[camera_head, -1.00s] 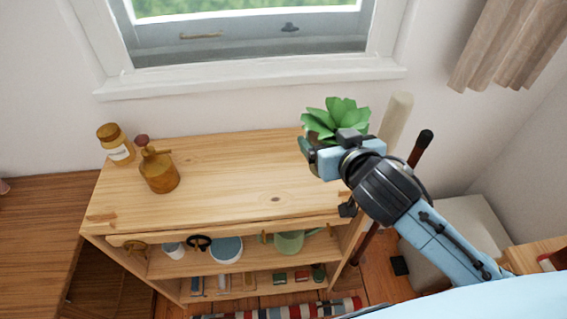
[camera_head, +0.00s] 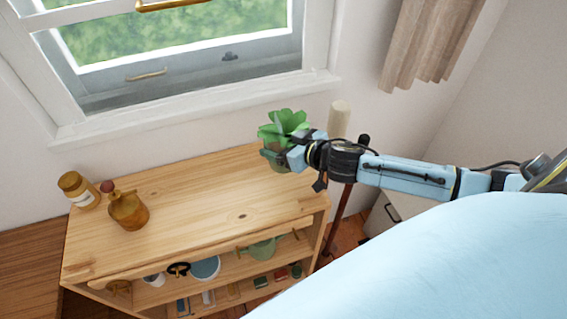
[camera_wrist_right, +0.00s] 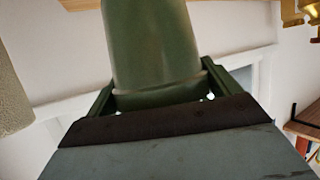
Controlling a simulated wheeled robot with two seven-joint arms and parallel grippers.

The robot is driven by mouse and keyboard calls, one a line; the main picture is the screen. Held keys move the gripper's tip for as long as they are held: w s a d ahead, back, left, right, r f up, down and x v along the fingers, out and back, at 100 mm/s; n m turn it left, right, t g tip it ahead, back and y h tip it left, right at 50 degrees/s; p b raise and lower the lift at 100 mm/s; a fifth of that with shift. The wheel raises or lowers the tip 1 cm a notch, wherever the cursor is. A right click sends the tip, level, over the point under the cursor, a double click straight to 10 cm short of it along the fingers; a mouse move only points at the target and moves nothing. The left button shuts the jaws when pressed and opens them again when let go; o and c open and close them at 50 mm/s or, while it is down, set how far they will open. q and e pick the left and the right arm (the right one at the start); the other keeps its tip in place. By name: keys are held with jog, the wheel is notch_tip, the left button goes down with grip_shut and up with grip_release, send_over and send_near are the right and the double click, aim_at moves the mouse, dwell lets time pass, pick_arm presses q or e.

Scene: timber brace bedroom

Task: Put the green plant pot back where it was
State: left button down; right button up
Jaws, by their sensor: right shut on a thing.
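The green plant pot (camera_wrist_right: 155,45) fills the top middle of the right wrist view, between the two fingers of my right gripper (camera_wrist_right: 160,90). In the head view the leafy green plant (camera_head: 284,125) shows at the right back end of the wooden shelf unit's top (camera_head: 190,205). My right gripper (camera_head: 281,157) is shut on the pot there and partly hides it. I cannot tell whether the pot's base touches the shelf top. My left gripper is not in view.
An amber jar (camera_head: 78,190) and a brown bottle (camera_head: 128,210) stand at the left end of the top. The middle of the top is clear. The window sill (camera_head: 200,110) lies behind. A pale rolled post (camera_head: 339,117) stands right of the plant.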

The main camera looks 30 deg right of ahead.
jog(key=shift+f+b, duration=0.55)
jog(key=shift+f, duration=2.55)
jog(key=shift+f, duration=0.1)
jog(key=o, duration=1.3)
jog(key=shift+f, duration=0.15)
jog(key=shift+s+r, duration=0.15)
jog(key=shift+r, duration=0.05)
jog(key=v, duration=1.1)
jog(key=shift+s+d+r, duration=0.1)
jog(key=shift+s+r, duration=0.05)
jog(key=shift+s, duration=0.2)
